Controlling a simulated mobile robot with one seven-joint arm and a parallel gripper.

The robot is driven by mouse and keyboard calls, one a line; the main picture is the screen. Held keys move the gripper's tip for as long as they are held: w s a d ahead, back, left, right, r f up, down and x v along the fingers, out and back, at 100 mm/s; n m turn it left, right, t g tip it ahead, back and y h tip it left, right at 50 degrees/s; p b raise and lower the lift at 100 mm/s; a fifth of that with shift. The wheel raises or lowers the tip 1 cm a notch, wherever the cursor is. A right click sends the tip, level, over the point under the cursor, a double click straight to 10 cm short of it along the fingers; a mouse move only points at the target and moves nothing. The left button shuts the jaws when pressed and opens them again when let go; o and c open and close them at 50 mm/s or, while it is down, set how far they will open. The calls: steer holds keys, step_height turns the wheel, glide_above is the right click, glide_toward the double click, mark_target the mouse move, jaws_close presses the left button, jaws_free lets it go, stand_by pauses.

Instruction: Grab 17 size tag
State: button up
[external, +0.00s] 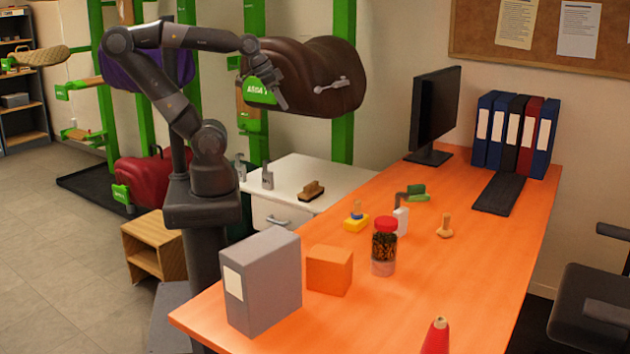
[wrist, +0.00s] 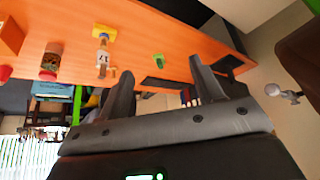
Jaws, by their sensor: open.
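No number 17 is readable on any tag. A green tag with white lettering (external: 260,92) shows in the external view at the left end of the brown saddle (external: 330,75); its lettering is too small to read surely. My gripper (external: 280,98) is in front of this saddle, overlapping the tag in the picture; I cannot tell whether they touch. In the wrist view my gripper (wrist: 162,72) has its two fingers spread with nothing between them. More green tags hang at the left, one by the red saddle (external: 122,194) and one by the tan saddle (external: 62,92).
A grey metal fitting (external: 333,86) sticks out from the brown saddle, right of my gripper. The orange desk (external: 470,270) carries a jar (external: 384,250), a grey box file (external: 262,282), an orange box (external: 330,270) and a monitor (external: 436,108). A white cabinet (external: 300,178) stands below the saddle.

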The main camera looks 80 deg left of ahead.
steer(key=n+g+y, duration=0.2)
steer(key=n+y, duration=0.1)
steer(key=n, duration=0.4)
glide_above(402, 194)
steer(key=s+d, duration=0.3)
step_height(402, 194, down, 14)
steer(key=x, duration=1)
steer(key=shift+a+f, duration=0.15)
steer(key=shift+c, duration=0.6)
